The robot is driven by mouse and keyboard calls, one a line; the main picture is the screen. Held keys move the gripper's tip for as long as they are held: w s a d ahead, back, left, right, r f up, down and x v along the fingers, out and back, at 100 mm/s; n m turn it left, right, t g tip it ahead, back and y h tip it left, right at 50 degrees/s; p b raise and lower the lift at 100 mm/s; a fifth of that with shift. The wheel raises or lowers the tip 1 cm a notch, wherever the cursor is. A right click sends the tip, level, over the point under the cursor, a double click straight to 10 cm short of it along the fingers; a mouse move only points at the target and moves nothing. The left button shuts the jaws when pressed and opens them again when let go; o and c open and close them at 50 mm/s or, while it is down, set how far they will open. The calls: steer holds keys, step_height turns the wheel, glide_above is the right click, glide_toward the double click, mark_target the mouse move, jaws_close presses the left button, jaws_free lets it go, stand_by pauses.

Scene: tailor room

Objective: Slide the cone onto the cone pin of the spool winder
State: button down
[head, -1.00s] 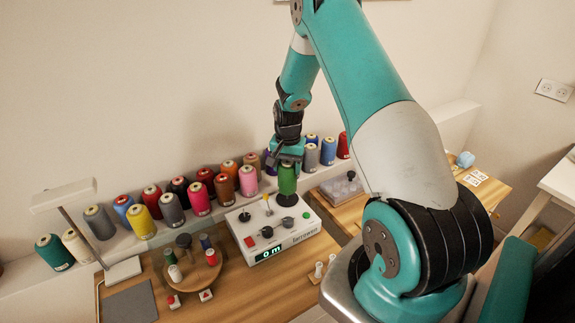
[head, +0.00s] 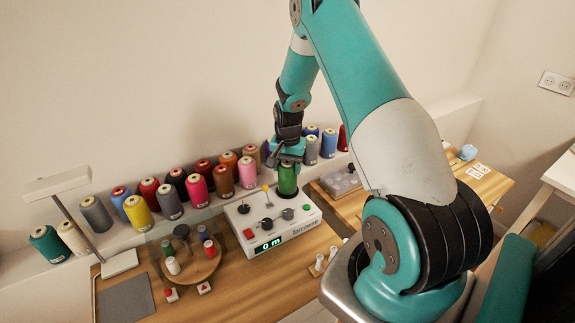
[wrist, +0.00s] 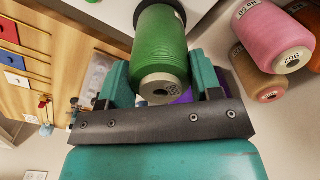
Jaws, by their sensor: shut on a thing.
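My gripper (head: 288,157) is shut on the green cone (head: 287,180), near its top. The cone stands upright at the right rear of the white spool winder (head: 290,237), and its lower end is down at the winder's dark round base. The cone pin is hidden by the cone. In the wrist view the green cone (wrist: 160,48) sits between the two teal fingers, with its narrow end towards the camera. Its wide end meets a dark rim on the white winder top; I cannot tell whether it is fully seated.
Several coloured cones (head: 196,186) stand on the ledge behind the winder. A round wooden spool stand (head: 190,258) is left of it, with a lamp (head: 62,190) further left. A clear box (head: 340,181) stands to the right.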

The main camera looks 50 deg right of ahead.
steer(key=shift+c, duration=1.1)
jaws_free()
step_height(320, 180, up, 18)
steer(key=b, duration=0.3)
steer(key=shift+s+f+b, duration=0.15)
steer(key=shift+f+b, duration=0.1)
steer(key=shift+b, duration=0.05)
steer(key=s+a+r+n+y, duration=0.1)
steer(key=s+a+r+n, duration=0.15)
steer(key=a, duration=0.45)
steer(key=s+a+r+n, duration=0.1)
steer(key=s+a+n, duration=0.15)
steer(key=a, duration=0.45)
steer(key=s+a+r+n+y, duration=0.1)
steer(key=a+r+n, duration=0.1)
steer(key=a+n, duration=0.35)
steer(key=s+a+n+y, duration=0.2)
steer(key=s+a+n, duration=0.6)
steer(key=s+a, duration=0.8)
steer(key=shift+s+a+r, duration=0.15)
steer(key=shift+s+r, duration=0.2)
steer(key=shift+s, duration=0.85)
steer(key=shift+n, duration=0.25)
